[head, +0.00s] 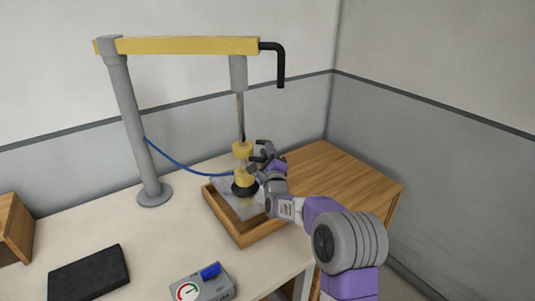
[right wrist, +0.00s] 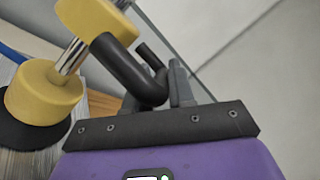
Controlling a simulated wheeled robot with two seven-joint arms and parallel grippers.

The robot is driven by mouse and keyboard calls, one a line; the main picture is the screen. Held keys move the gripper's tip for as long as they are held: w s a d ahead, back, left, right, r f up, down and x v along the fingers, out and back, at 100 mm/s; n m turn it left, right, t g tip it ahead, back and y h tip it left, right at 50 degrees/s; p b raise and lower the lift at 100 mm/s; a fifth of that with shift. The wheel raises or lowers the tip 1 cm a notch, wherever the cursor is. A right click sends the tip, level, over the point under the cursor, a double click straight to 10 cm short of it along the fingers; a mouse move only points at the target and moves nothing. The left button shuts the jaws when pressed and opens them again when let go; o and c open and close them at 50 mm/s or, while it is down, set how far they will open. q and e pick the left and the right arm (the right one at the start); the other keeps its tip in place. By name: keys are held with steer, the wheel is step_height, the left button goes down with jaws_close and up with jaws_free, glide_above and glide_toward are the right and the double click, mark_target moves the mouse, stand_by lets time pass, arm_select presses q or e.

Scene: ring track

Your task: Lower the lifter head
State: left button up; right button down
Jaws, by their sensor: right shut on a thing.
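The lifter head (head: 242,178) hangs from the yellow boom (head: 190,46) on a thin metal rod. It has a yellow body and a black suction cup (head: 245,190), close over a grey sheet (head: 226,192) in a wooden tray (head: 240,238). I cannot tell whether the cup touches the sheet. My right gripper (head: 261,163) is at the head's right side. In the right wrist view it is shut on the head's black bent handle (right wrist: 118,66), with the yellow body (right wrist: 45,90) to the left. My left gripper is not in view.
A grey post (head: 132,130) carries the boom, and a blue hose (head: 180,166) runs to the head. A gauge box with a blue switch (head: 203,286), a black pad (head: 88,272) and a wooden box (head: 12,228) stand on the white table. The wooden surface (head: 345,180) at right is clear.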

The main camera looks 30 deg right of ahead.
steer(key=c, duration=1.1)
jaws_free()
steer(key=shift+o, duration=0.2)
steer(key=v, duration=0.7)
steer(key=shift+s, duration=0.3)
steer(key=shift+a, duration=0.15)
steer(key=shift+c, duration=0.2)
